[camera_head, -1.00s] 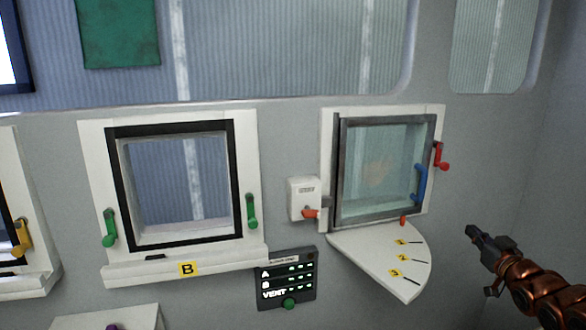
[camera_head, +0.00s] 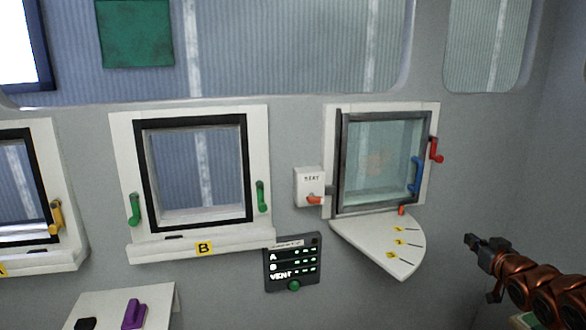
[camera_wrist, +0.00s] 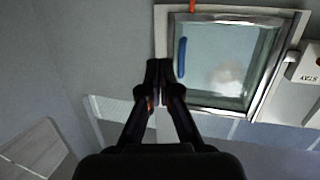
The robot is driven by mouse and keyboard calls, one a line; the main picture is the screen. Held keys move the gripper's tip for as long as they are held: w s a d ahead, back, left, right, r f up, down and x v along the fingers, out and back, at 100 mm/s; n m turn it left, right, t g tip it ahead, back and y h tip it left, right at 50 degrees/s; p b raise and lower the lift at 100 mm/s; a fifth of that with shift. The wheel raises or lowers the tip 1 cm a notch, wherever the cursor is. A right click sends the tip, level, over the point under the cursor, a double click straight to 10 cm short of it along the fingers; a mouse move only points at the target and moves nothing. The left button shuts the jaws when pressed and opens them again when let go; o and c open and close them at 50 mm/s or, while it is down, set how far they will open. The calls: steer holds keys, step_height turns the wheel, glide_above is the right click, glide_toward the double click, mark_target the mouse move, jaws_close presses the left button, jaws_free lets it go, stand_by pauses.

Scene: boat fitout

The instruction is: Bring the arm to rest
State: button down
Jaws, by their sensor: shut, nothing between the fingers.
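My gripper (camera_head: 473,241) is at the right of the head view, on my copper-coloured arm. It is shut and empty, and points up and to the left. In the head view the vent window (camera_head: 380,160) stands to the left of and above the gripper, with a clear gap in the picture.
A white quarter-round shelf (camera_head: 380,243) with yellow tags juts out below the vent window, left of my gripper. Window B (camera_head: 198,170) has green handles. A display panel (camera_head: 293,263) and a white box (camera_head: 309,187) are on the wall. Bare wall lies right of the vent window.

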steer(key=s+a+f+g+h, duration=0.1)
steer(key=s+a+f+g, duration=0.25)
steer(key=s+a, duration=0.25)
steer(key=s+a+f+g+h, duration=0.1)
steer(key=s+a+f+g, duration=0.1)
steer(key=s+a+g, duration=0.35)
steer(key=s+a+f+g+y, duration=0.1)
steer(key=s+a+g, duration=0.3)
steer(key=s, duration=1.2)
steer(key=s+a+f+g+y, duration=0.1)
steer(key=s+a+g, duration=0.3)
steer(key=s+a, duration=0.8)
steer(key=s, duration=0.4)
steer(key=shift+s+a+f+g, duration=0.15)
steer(key=shift+a+g, duration=0.05)
steer(key=shift+g, duration=0.2)
